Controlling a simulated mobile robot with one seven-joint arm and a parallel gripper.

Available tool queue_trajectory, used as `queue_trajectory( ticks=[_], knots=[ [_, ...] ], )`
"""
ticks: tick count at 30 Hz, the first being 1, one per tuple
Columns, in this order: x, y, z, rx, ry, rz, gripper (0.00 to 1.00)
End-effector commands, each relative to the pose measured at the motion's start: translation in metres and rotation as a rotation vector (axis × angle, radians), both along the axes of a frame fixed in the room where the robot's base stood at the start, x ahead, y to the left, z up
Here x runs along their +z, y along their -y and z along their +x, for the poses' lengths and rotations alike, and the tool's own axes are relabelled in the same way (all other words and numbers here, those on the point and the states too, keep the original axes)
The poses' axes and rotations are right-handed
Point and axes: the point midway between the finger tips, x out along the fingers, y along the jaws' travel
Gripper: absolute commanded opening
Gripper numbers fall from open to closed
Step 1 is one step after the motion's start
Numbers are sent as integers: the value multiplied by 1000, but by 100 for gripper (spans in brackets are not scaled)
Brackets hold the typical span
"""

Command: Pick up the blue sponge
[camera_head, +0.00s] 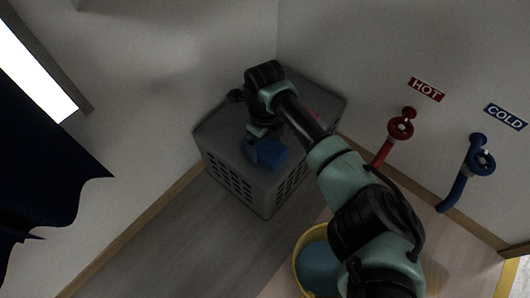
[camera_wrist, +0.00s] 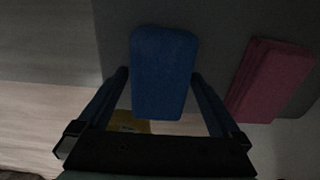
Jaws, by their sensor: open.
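The blue sponge (camera_head: 268,153) lies on top of the grey crate (camera_head: 222,137), near its front edge. In the wrist view the blue sponge (camera_wrist: 163,75) is upright in the picture, between the two fingers and reaching past their tips. My gripper (camera_wrist: 160,76) is open, with one finger on each side of the sponge. A narrow gap seems to show at each side, but I cannot tell if a finger touches. In the head view my gripper (camera_head: 256,138) is over the crate beside the sponge, its fingers partly hidden.
A pink-red sponge (camera_wrist: 269,80) lies right of the blue one on the crate. A yellow bucket (camera_head: 299,262) with blue contents stands on the floor. A red HOT tap (camera_head: 400,128) and a blue COLD tap (camera_head: 481,160) are on the right wall. A dark curtain hangs at left.

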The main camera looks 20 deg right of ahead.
Motion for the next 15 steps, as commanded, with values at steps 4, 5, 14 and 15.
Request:
queue_trajectory(
  ticks=[4,5,14,15],
  knots=[
    [-6,0,0,1,0,0,100],
    [-6,0,0,1,0,0,100],
    [-5,0,0,1,0,0,69],
    [-5,0,0,1,0,0,62]
  ],
)
